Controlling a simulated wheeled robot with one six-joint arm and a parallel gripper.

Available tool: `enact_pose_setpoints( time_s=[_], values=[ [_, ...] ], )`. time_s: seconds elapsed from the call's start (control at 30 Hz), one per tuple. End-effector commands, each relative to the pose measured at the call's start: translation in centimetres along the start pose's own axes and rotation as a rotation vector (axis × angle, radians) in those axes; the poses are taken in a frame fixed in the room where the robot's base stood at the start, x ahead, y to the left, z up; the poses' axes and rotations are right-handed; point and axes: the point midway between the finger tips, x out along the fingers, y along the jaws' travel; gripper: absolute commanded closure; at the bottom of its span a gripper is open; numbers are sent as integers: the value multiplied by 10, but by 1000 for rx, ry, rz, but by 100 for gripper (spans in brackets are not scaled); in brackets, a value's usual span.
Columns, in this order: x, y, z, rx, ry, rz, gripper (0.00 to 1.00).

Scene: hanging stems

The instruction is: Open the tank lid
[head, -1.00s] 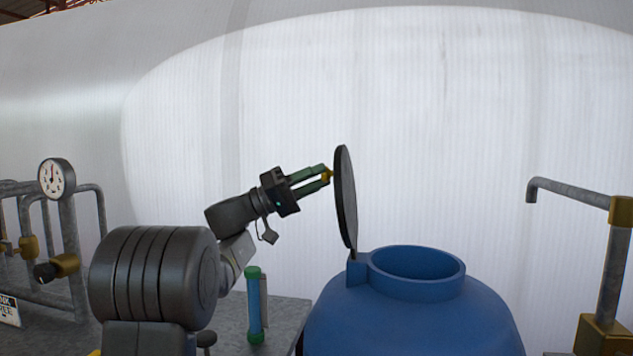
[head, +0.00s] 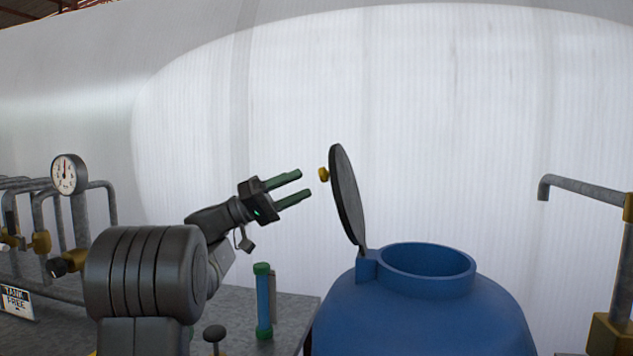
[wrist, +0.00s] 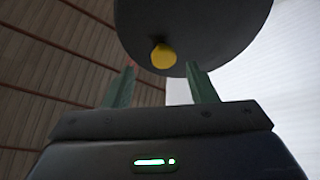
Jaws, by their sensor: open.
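The blue tank (head: 420,315) stands at the lower right of the head view, its round mouth uncovered. Its dark round lid (head: 347,195) stands up on the hinge at the left of the mouth, leaning slightly left, away from the opening. A yellow knob (head: 323,174) sticks out from the lid's left face. My gripper (head: 305,183) is open and empty, just left of the knob and apart from it. In the wrist view the lid (wrist: 205,30) and knob (wrist: 163,56) show beyond the two green fingers (wrist: 162,82).
A grey bench (head: 240,312) holds a blue tube with green caps (head: 263,302). Pipes with a gauge (head: 69,174) stand at the left. A bent pipe (head: 585,190) stands at the right. The air above the tank mouth is clear.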

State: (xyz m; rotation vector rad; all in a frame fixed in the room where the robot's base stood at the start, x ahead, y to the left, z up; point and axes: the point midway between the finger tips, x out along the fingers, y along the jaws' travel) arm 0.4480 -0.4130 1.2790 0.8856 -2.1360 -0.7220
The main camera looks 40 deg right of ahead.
Motion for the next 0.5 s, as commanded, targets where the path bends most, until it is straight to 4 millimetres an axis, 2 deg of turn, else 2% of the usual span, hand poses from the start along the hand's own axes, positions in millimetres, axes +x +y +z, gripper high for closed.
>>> enact_pose_setpoints(
  time_s=[0.03,0.2,0.33,0.5],
  values=[
    [-14,-1,0,0,4,-2,48],
    [-46,0,0,0,2,-1,48],
    [-60,0,0,0,1,0,48],
    [-66,0,0,0,0,0,48]
  ],
)
